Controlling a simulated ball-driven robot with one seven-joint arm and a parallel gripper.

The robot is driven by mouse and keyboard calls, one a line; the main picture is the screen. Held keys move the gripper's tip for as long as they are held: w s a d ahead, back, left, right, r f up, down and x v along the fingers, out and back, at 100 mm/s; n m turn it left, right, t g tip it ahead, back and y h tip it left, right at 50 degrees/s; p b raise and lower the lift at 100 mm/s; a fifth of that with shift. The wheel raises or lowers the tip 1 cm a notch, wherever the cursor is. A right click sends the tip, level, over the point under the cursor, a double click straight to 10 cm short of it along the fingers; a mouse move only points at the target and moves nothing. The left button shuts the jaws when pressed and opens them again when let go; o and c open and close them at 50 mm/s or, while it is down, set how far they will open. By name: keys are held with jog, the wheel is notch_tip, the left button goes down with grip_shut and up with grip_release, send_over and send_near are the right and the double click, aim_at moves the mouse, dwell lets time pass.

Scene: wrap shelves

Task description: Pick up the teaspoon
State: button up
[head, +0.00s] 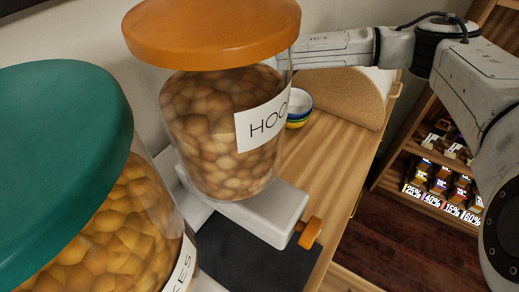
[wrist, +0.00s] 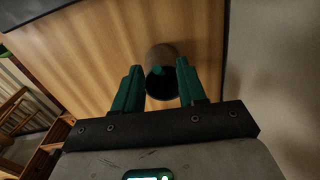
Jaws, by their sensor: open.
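In the wrist view my gripper (wrist: 159,66) is open, with its two green fingers spread apart. A dark round cup (wrist: 161,88) on the wooden surface shows between the fingers. A small teal piece shows at the cup's opening; I cannot tell whether it is part of the teaspoon. No teaspoon can be clearly made out in either view. In the head view my arm reaches left behind the jar with the orange lid, which hides my gripper.
The orange-lidded jar (head: 222,130) stands on a white base (head: 262,212) with an orange knob (head: 310,232). A teal-lidded jar (head: 60,130) is at near left. Stacked bowls (head: 299,106) and a curved brown panel (head: 340,95) stand behind. Shelves with price tags (head: 432,197) are at right.

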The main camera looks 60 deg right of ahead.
jog(key=shift+d+f+p, duration=0.15)
jog(key=shift+f+p, duration=0.8)
jog(key=shift+f, duration=1.65)
jog(key=shift+c, duration=0.4)
grip_shut()
